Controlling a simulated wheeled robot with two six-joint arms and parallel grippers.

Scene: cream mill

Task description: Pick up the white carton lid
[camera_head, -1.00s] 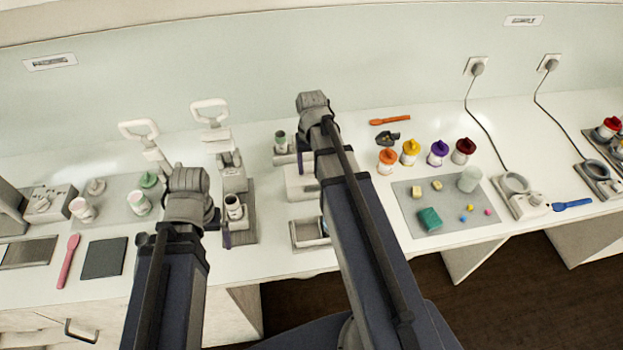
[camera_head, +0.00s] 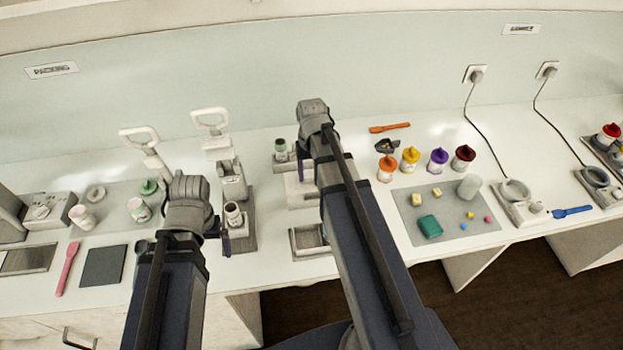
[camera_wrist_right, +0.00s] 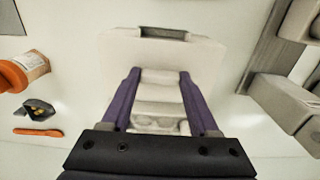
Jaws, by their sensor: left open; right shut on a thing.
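My right gripper (camera_wrist_right: 155,104) has two purple fingers shut on a white, stepped piece (camera_wrist_right: 160,92), which looks like the white carton lid. Its exact outline is partly hidden by the fingers and the dark palm. A larger white block (camera_wrist_right: 165,52) with a grey slot lies just beyond the fingers. In the head view my right arm covers most of the right gripper (camera_head: 302,168). My left gripper (camera_head: 222,238) is open, low beside a small cup on a stand; my left arm hides most of it.
Two handled presses (camera_head: 232,178) stand to the left. Capped jars (camera_head: 410,158) and a grey mat (camera_head: 455,228) with small blocks lie to the right. An orange spatula (camera_head: 390,127) lies behind.

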